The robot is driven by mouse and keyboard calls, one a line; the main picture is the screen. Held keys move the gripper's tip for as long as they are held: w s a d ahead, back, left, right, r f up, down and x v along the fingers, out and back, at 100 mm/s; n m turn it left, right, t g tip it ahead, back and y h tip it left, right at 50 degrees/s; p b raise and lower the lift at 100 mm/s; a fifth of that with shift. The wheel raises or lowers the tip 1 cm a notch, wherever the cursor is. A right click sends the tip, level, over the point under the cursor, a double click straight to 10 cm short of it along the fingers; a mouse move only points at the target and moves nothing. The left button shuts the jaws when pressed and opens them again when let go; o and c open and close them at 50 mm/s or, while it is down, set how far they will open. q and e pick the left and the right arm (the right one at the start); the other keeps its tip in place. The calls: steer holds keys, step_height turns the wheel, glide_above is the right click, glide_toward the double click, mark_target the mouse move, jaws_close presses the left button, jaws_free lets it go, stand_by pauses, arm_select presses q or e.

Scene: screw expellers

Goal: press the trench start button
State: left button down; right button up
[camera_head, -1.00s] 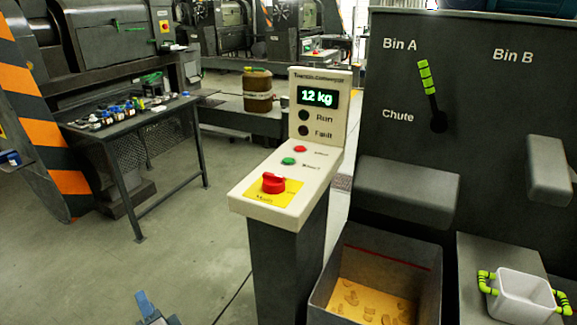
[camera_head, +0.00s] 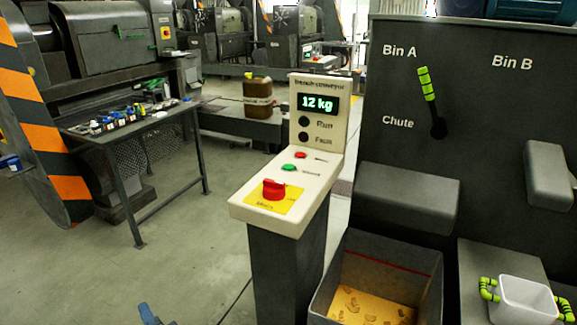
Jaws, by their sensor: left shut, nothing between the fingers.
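The trench conveyor control post (camera_head: 240,210) stands in the middle of the view. Its sloped cream panel carries a green button (camera_head: 289,168), a red button (camera_head: 299,155) and a large red knob (camera_head: 273,189) on a yellow plate. Its upright display (camera_head: 318,103) reads 12 kg, with dark Run (camera_head: 304,121) and Fault (camera_head: 303,137) lamps below. My left gripper (camera_head: 147,312) shows only as a small blue and grey tip at the bottom edge, well below and left of the panel, apart from it. It is shut and empty. My right gripper is out of view.
A dark box (camera_head: 335,265) with yellow-brown material stands right of the post. A white tub (camera_head: 522,299) with green handles stands farther right. A dark table (camera_head: 170,118) with small items stands left. The floor left of the post is clear.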

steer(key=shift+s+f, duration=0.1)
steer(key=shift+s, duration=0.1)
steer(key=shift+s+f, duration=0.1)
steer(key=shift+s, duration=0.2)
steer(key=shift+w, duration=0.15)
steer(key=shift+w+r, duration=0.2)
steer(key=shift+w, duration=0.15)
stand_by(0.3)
